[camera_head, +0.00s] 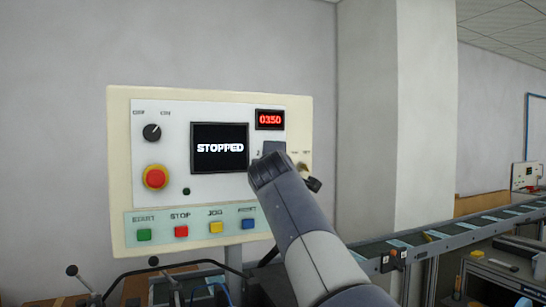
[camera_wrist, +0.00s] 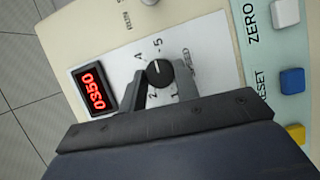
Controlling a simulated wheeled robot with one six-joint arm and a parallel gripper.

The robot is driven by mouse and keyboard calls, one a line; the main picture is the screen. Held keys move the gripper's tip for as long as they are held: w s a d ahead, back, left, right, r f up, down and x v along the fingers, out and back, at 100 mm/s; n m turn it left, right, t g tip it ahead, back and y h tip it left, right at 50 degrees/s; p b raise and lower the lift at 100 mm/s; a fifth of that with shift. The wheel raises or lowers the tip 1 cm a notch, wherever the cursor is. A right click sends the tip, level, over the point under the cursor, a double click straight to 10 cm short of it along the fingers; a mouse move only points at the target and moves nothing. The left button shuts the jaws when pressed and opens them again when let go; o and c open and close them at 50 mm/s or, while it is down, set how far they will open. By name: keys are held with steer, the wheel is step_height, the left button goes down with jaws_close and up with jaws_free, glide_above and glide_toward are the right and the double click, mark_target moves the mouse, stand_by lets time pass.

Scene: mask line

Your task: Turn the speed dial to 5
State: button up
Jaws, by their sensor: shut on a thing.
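The speed dial (camera_wrist: 158,76) is a round black knob on the white panel face in the wrist view. The numbers 1, 2, 4 and 5 show around it; 3 is not visible. A pale mark on the knob faces its upper side, roughly toward the 5; its exact alignment is too small to tell. My gripper (camera_wrist: 161,79) is shut on the dial, one grey finger on each side. In the head view my arm hides the dial and most of the fingers. The red display (camera_head: 270,120) beside the dial reads 0350.
The control panel (camera_head: 120,170) also carries a STOPPED screen (camera_head: 220,160), a black selector knob (camera_head: 152,132), a red stop button (camera_head: 155,177) and a row of coloured buttons below. A conveyor (camera_head: 440,240) runs to the right. Levers (camera_head: 72,271) stand at lower left.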

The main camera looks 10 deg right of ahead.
steer(key=shift+r+m+p, duration=0.15)
steer(key=shift+m+p, duration=0.45)
steer(key=shift+m, duration=0.2)
steer(key=shift+g, duration=0.3)
steer(key=o, duration=1)
steer(key=b+v, duration=0.3)
steer(key=v, duration=0.7)
steer(key=shift+s+b, duration=0.4)
steer(key=shift+w, duration=0.15)
